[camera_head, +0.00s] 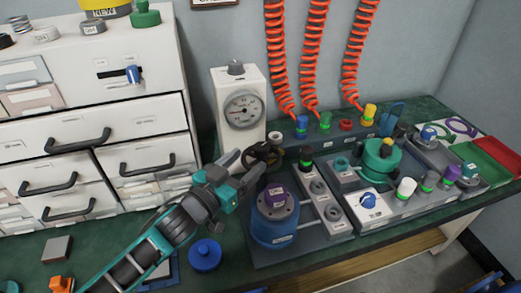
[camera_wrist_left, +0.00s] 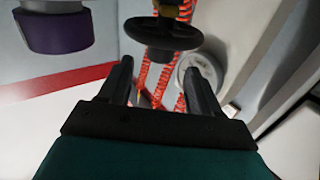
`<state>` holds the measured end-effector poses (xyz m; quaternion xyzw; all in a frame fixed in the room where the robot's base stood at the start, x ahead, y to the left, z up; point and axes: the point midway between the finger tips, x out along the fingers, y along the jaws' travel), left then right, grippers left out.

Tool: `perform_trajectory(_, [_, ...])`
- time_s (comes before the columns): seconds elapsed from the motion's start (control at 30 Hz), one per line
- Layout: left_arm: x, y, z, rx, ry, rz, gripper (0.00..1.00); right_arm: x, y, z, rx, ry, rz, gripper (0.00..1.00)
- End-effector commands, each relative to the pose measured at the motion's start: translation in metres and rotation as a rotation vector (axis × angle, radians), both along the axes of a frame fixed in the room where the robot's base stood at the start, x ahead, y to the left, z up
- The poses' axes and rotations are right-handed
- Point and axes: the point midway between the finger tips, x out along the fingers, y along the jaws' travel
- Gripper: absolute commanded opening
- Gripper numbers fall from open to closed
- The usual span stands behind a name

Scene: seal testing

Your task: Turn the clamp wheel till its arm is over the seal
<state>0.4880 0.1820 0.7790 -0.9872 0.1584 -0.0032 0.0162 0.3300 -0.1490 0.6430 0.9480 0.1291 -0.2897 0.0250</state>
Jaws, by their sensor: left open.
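The clamp wheel (camera_head: 262,155) is a black handwheel behind the blue cylinder (camera_head: 275,225), which stands on a grey base. In the left wrist view the wheel (camera_wrist_left: 163,33) lies just beyond my fingertips. My left gripper (camera_head: 242,162) is open, beside the wheel at its left front. In the wrist view its two fingers (camera_wrist_left: 158,80) stand apart with nothing between them. A purple part (camera_wrist_left: 55,35) also shows at the upper left of the wrist view. I cannot make out the clamp's arm clearly.
A white gauge box (camera_head: 240,85) stands behind the wheel. A second fixture with a green cylinder (camera_head: 380,155) is to the right. White drawers (camera_head: 95,135) fill the left. A blue knob (camera_head: 205,254) lies in front. Orange coiled hoses (camera_head: 312,55) hang behind.

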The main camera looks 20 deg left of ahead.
Motion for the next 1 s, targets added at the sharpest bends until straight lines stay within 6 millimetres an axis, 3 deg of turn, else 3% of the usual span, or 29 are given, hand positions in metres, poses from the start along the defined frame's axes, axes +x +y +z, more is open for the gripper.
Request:
perform_trajectory(0.2, [0.036, -0.012, 0.0, -0.001, -0.003, 0.0, 0.63, 0.0, 0.0, -0.008, 0.003, 0.001, -0.004, 0.43])
perform_trajectory(0.4, [0.058, -0.019, -0.001, -0.001, 0.0, 0.0, 0.63, 0.0, 0.001, -0.012, 0.006, 0.001, -0.006, 0.43])
perform_trajectory(0.87, [0.066, -0.022, -0.001, -0.001, 0.001, 0.0, 0.63, 0.0, 0.001, -0.013, 0.006, 0.001, -0.007, 0.43])
perform_trajectory(1.0, [0.066, -0.022, -0.001, -0.002, 0.002, 0.0, 0.5, 0.0, 0.001, -0.013, 0.006, 0.001, -0.006, 0.43])
